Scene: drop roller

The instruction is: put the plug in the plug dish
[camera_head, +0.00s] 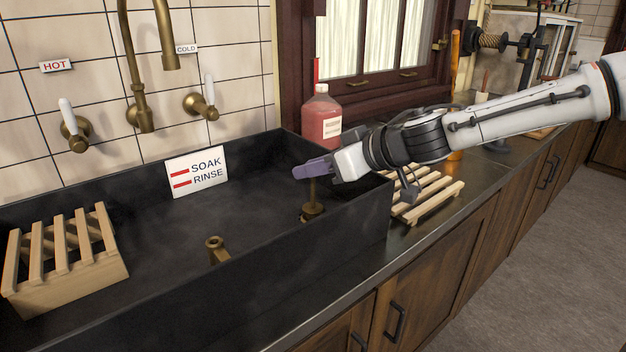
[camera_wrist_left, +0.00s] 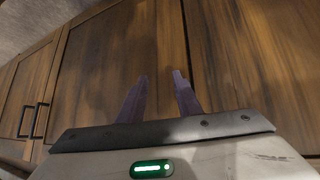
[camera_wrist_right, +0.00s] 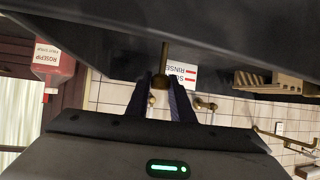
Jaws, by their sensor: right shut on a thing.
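My right gripper (camera_head: 300,171) is over the right part of the dark sink (camera_head: 130,225), shut on the upper end of a brass plug (camera_head: 313,209). The plug's thin stem hangs down from the fingers, with its wider brass part lower. In the right wrist view, the plug's stem (camera_wrist_right: 164,55) shows beyond the two fingertips (camera_wrist_right: 160,82). I cannot tell whether its lower end touches the sink floor. My left gripper (camera_wrist_left: 160,92) is open and empty, facing wooden cupboard doors; it is out of the head view. I cannot make out a plug dish.
A brass fitting (camera_head: 216,250) stands on the sink floor. A wooden rack (camera_head: 75,262) sits at the sink's left; another slatted rack (camera_head: 432,197) lies on the right counter. A pink bottle (camera_head: 321,120) stands behind the sink. Brass taps (camera_head: 140,110) overhang the back.

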